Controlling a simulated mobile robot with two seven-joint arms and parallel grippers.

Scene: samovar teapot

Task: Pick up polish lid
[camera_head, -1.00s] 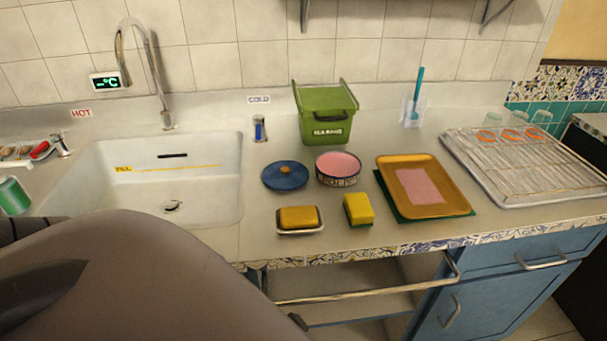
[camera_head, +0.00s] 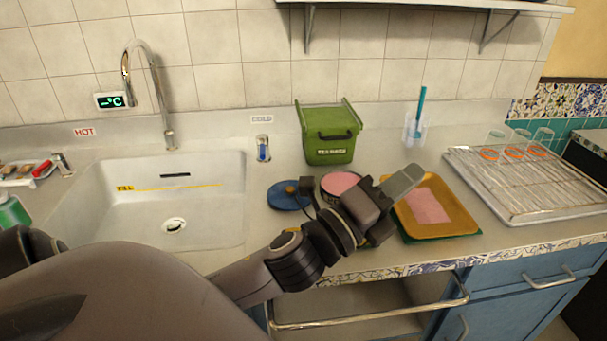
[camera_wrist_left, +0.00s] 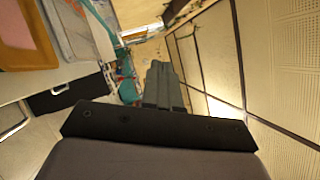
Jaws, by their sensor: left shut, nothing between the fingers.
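My left gripper (camera_head: 408,178) is shut and empty, held above the counter to the right of the lid, in front of the orange tray. In the left wrist view the shut fingers (camera_wrist_left: 163,85) point away toward the far side of the room, with no lid in sight. My right gripper is not in view.
A green bin (camera_head: 329,143) stands behind the tin. An orange tray (camera_head: 462,222) with a pink cloth lies to the right, then a wire drying rack (camera_head: 540,190) with glasses. The sink (camera_head: 130,205) is at left. An open drawer's handle (camera_head: 370,318) juts out below the counter.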

